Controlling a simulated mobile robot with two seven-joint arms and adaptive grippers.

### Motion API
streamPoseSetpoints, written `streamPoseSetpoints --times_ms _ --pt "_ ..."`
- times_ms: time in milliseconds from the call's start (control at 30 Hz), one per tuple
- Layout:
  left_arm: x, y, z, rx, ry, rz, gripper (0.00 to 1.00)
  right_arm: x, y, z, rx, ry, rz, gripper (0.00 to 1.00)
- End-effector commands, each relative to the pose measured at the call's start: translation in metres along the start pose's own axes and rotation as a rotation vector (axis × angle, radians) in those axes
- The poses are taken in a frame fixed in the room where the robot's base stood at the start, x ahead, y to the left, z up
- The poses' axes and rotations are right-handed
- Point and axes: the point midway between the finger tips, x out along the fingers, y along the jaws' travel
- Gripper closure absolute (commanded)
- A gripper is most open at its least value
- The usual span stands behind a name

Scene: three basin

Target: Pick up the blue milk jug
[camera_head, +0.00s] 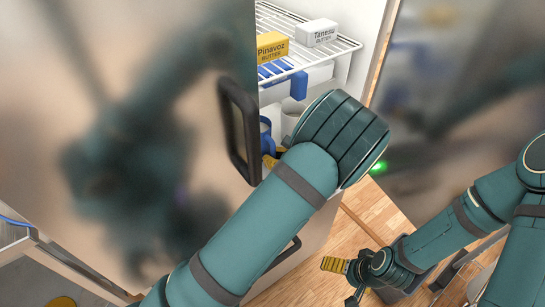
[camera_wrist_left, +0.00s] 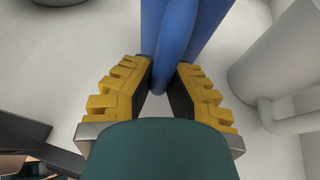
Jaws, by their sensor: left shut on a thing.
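The blue milk jug (camera_wrist_left: 190,30) stands at the top middle of the left wrist view, its handle (camera_wrist_left: 172,65) toward me. My left gripper (camera_wrist_left: 165,80) has its yellow fingers on both sides of this handle and is shut on it. In the head view, a bit of the blue jug (camera_head: 265,128) shows inside the fridge, behind the black door handle. My left wrist hides most of the jug and gripper there. My right gripper (camera_head: 343,283) is low in the head view, open and empty, over the wooden floor.
A white jug (camera_wrist_left: 270,70) stands right of the blue one. Above is a wire shelf (camera_head: 335,47) with a yellow butter pack (camera_head: 272,48) and a white one (camera_head: 315,33). The open fridge door (camera_head: 150,130) with its black handle (camera_head: 238,130) is close left of my arm.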

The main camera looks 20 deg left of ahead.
Motion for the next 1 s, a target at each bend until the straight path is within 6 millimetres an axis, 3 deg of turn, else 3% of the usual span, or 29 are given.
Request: streamPoseSetpoints --times_ms 1000 --pt "-0.03 -0.001 0.074 -0.003 -0.002 0.0 1.0 -0.02 -0.007 0.002 0.001 -0.01 -0.001 0.0"
